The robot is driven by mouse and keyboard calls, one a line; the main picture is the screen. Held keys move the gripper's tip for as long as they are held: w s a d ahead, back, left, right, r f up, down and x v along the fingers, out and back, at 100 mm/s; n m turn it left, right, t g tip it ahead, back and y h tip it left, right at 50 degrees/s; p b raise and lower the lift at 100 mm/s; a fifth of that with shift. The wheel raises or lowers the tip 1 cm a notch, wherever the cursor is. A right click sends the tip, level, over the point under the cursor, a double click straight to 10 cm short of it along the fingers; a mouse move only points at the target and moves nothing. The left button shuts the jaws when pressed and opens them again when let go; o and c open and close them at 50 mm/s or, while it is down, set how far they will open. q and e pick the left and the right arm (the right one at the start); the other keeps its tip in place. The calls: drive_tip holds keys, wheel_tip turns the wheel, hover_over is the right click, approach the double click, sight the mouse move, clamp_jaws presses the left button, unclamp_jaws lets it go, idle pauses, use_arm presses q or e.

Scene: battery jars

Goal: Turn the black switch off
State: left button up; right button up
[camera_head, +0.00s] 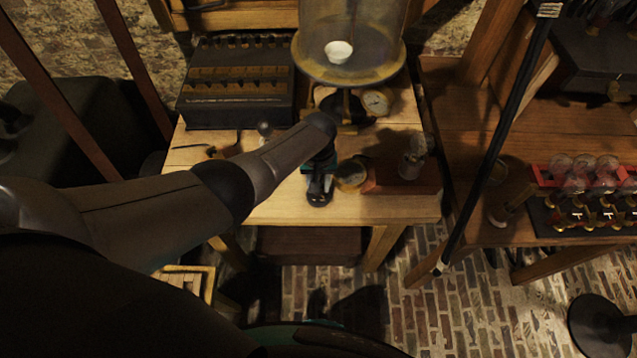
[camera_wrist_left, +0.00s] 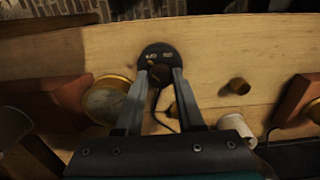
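The black switch has a round black base with small light labels; it lies on the wooden table, seen in the left wrist view (camera_wrist_left: 158,52) and partly hidden under my gripper in the head view (camera_head: 318,201). My left gripper (camera_wrist_left: 163,76) points down at the switch. Its two fingers are apart, one on each side of the switch's small dark knob (camera_wrist_left: 160,73). I cannot tell whether a finger touches the knob. In the head view my left gripper (camera_head: 320,183) is mostly hidden by its own arm. My right gripper is not in view.
A brass dial (camera_head: 350,175) and a reddish wooden block (camera_head: 402,178) stand close right of the switch. A glass bell jar (camera_head: 352,40) and a dark battery box (camera_head: 238,88) are behind. A long black rod (camera_head: 495,140) slants across the right side. The table's front edge is near.

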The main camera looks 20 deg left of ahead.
use_arm(q)
drive_tip(key=o, duration=0.4)
wheel_tip(320, 180, up, 6)
drive_tip(key=p, duration=0.3)
drive_tip(key=shift+f, duration=0.1)
drive_tip(key=shift+r+p, duration=1.4)
drive_tip(key=shift+r, duration=3.3)
